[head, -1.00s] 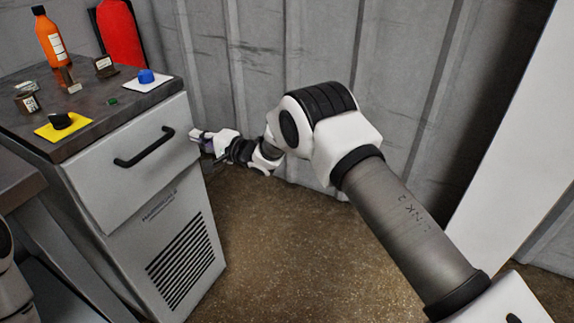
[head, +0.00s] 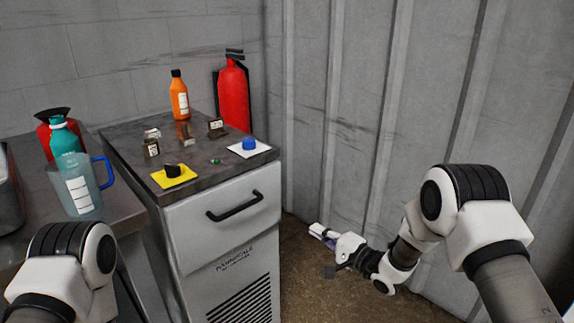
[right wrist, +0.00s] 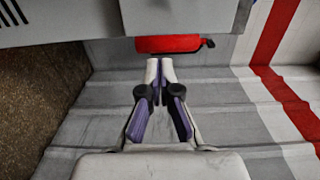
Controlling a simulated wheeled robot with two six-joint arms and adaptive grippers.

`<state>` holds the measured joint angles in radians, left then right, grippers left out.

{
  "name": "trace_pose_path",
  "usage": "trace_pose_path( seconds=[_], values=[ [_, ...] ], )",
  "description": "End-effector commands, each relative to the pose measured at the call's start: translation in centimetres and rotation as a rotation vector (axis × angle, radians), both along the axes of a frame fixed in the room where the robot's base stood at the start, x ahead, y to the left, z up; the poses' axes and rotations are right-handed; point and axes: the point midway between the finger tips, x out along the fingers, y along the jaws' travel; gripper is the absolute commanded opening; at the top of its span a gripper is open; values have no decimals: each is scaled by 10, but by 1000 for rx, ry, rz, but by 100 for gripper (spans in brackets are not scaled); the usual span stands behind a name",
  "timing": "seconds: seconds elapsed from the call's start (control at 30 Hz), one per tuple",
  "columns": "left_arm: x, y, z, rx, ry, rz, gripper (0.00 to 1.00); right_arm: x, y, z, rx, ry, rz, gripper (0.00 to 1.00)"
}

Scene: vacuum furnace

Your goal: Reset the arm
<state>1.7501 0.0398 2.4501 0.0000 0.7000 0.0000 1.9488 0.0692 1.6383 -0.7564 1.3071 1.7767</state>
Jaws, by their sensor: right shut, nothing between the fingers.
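My right gripper (head: 322,233) is to the right of the grey cabinet, low beside the corrugated wall, and points toward the cabinet. In the right wrist view its fingers (right wrist: 160,66) are together with nothing between them. My right arm comes in from the right edge of the head view. My left arm shows at the lower left of the head view; its gripper is out of view.
The grey cabinet (head: 215,245) has a black-handled drawer. On its top are an orange bottle (head: 179,97), a blue knob (head: 249,143), a black knob on yellow (head: 173,171) and several small blocks. A pitcher (head: 80,190) stands left. A red extinguisher (head: 235,95) stands behind.

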Motion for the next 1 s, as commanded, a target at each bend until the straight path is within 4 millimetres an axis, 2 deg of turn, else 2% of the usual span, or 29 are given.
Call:
trace_pose_path(
  seconds=[0.07, 0.17, 0.2, 0.27, 0.3, 0.37, 0.4, 0.47, 0.5, 0.6, 0.7, 0.8, 0.9, 0.93, 1.0],
  values=[
    [0, 0, 0, 0, 0, 0, 40, -19, 2, -35, 2, 77, -1, 0],
    [0, 0, 0, 0, 0, 0, 40, -63, -5, -98, -16, 258, -71, 0],
    [0, 0, 0, 0, 0, 0, 40, -86, -11, -125, -70, 328, -106, 0],
    [0, 0, 0, 0, 0, 0, 40, -125, -21, -163, -186, 423, -143, 0],
    [0, 0, 0, 0, 0, 0, 40, -154, -29, -186, -281, 482, -155, 0],
    [0, 0, 0, 0, 0, 0, 40, -199, -41, -213, -437, 567, -150, 0],
    [0, 0, 0, 0, 0, 0, 40, -230, -49, -228, -547, 621, -129, 0],
    [0, 0, 0, 0, 0, 0, 40, -277, -61, -244, -706, 694, -74, 0],
    [0, 0, 0, 0, 0, 0, 40, -305, -68, -250, -806, 736, -23, 0],
    [0, 0, 0, 0, 0, 0, 40, -369, -84, -255, -1026, 812, 138, 0],
    [0, 0, 0, 0, 0, 0, 40, -418, -97, -250, -1200, 848, 334, 0],
    [0, 0, 0, 0, 0, 0, 40, -446, -104, -246, -1327, 824, 528, 0],
    [0, 0, 0, 0, 0, 0, 40, -451, -106, -247, -1426, 712, 715, 0],
    [-1, 0, 26, 0, 2, 0, 40, -451, -105, -220, -1421, 717, 704, 0],
    [0, 0, 51, 0, 0, 0, 40, -450, -105, -197, -1419, 719, 700, 0]
  ],
)
